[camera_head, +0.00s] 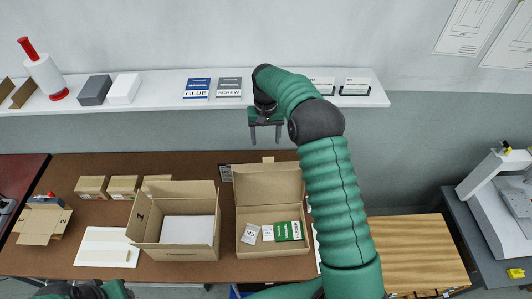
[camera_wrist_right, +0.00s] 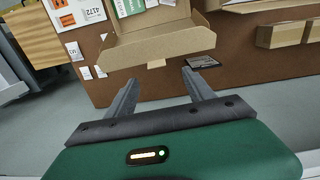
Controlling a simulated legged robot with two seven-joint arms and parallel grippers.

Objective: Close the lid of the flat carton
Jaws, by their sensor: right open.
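The flat carton (camera_head: 240,228) stands on the brown table with its lid (camera_head: 268,183) raised at the far side and a small tab on the lid's top edge. Packets and small boxes lie inside. In the right wrist view the lid (camera_wrist_right: 160,45) shows with its tab just beyond the fingertips. My right gripper (camera_head: 265,141) is open and empty, fingers pointing down, behind and above the lid, apart from it. The same gripper (camera_wrist_right: 158,80) shows its two spread fingers in the wrist view. Only a bit of my left arm shows at the bottom left; its gripper does not.
A taller open box (camera_head: 150,232) stands left of the carton. Several small cartons (camera_head: 90,186) sit at the back left. A wall shelf (camera_head: 160,98) with boxes and a roll runs behind the table. My right arm hides the area right of the carton.

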